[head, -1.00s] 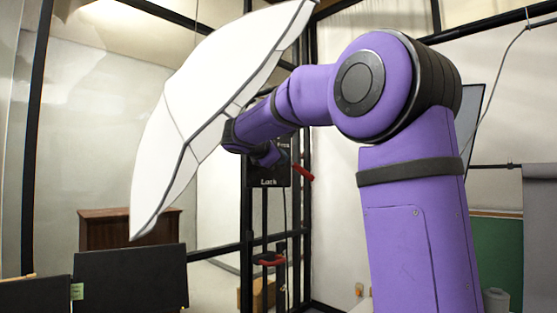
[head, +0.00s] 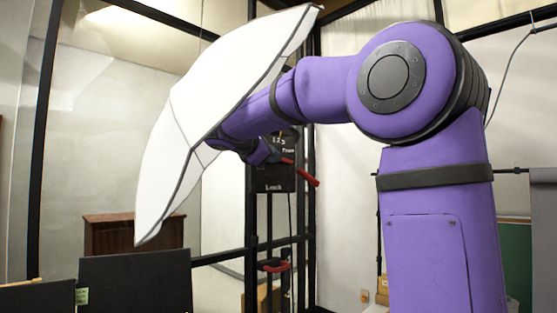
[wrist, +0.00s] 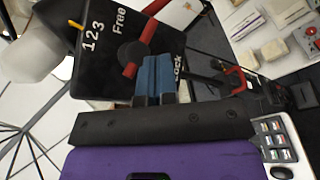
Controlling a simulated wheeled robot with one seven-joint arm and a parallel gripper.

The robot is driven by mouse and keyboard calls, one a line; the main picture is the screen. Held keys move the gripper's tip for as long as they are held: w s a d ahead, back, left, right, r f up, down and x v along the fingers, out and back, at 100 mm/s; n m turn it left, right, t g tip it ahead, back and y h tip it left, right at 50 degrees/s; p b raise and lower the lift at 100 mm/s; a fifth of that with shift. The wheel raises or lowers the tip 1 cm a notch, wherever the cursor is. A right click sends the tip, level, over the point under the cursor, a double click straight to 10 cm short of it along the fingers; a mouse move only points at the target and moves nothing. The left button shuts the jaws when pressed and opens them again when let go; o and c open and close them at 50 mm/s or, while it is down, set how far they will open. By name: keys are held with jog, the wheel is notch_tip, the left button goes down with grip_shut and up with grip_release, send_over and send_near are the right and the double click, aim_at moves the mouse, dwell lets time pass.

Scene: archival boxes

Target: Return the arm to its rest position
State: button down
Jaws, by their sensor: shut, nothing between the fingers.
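My gripper (wrist: 154,62) shows in the wrist view as two blue fingers close together at the middle, shut with nothing held. A black box (wrist: 100,75) marked "123", "Free" and "Lock" lies behind the fingers, with a red lever (wrist: 145,40) across it. I cannot tell whether the fingers touch it. In the head view my purple arm is bent, its forearm reaching left and down toward the black box (head: 272,178). The fingers are not clear there, and a white umbrella-like panel hides part of the forearm.
The white umbrella-like panel (head: 205,95) spans the head view's left middle, close to my forearm. Black frame posts (head: 250,220) stand behind. A brown cabinet (head: 120,235) and black boxes (head: 135,280) are at lower left. The wrist view shows a tray (wrist: 277,140) and small boxes (wrist: 250,22) at right.

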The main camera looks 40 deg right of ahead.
jog(key=shift+s+a, duration=0.1)
jog(key=shift+a, duration=0.2)
dwell(0.4)
